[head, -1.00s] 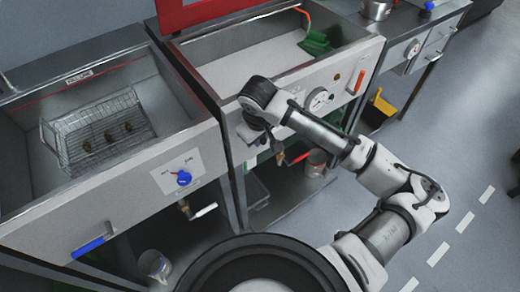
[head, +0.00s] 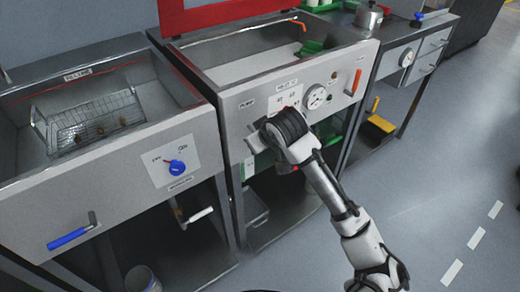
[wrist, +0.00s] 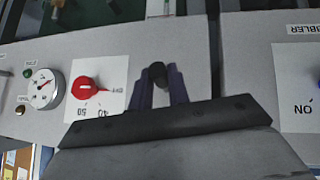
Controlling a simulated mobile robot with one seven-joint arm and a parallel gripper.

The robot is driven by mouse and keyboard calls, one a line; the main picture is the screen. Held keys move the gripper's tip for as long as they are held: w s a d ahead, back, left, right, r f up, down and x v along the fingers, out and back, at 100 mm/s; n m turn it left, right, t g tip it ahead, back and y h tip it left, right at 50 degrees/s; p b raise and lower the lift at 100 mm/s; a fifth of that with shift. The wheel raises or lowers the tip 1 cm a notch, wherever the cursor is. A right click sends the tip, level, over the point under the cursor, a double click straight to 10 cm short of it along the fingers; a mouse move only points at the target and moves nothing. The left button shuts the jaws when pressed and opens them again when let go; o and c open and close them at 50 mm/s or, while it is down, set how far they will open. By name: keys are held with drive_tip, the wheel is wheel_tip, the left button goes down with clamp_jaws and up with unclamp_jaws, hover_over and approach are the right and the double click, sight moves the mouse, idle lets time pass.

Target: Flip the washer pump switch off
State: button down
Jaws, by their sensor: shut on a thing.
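My gripper (wrist: 160,85) is at the front panel of the middle tank, in the wrist view, which shows the panel upside down. Its two dark fingers are closed around a small dark round-ended piece (wrist: 157,72), apparently the pump switch lever; its position cannot be read. In the head view my gripper (head: 252,143) is against the washer's front panel (head: 232,125), below a small label (head: 247,104) that seems to read PUMP. The fingers hide the switch there.
A red knob (wrist: 86,88) on a white scale plate sits close beside the fingers, with a round gauge (wrist: 44,89) beyond it. The left tank has a blue knob (head: 176,167) and blue handle (head: 70,238). An orange handle (head: 356,81) is farther right.

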wheel_tip(320, 180, down, 3)
drive_tip(key=t+y+b, duration=0.1)
drive_tip(key=t+b, duration=0.1)
drive_tip(key=b, duration=0.3)
drive_tip(key=shift+r+y+b, duration=0.15)
drive_tip(key=shift+y+b, duration=0.15)
drive_tip(key=shift+b, duration=0.1)
drive_tip(key=t+b, duration=0.1)
drive_tip(key=b, duration=0.1)
drive_tip(key=shift+w+a+t+y+b, duration=0.1)
drive_tip(key=shift+w+t+y+b, duration=0.05)
drive_tip(key=shift+t+y+b, duration=0.2)
drive_tip(key=c, duration=1.3)
unclamp_jaws()
drive_tip(key=v, duration=1.3)
drive_tip(key=shift+s+d, duration=0.2)
drive_tip(key=shift+s, duration=0.2)
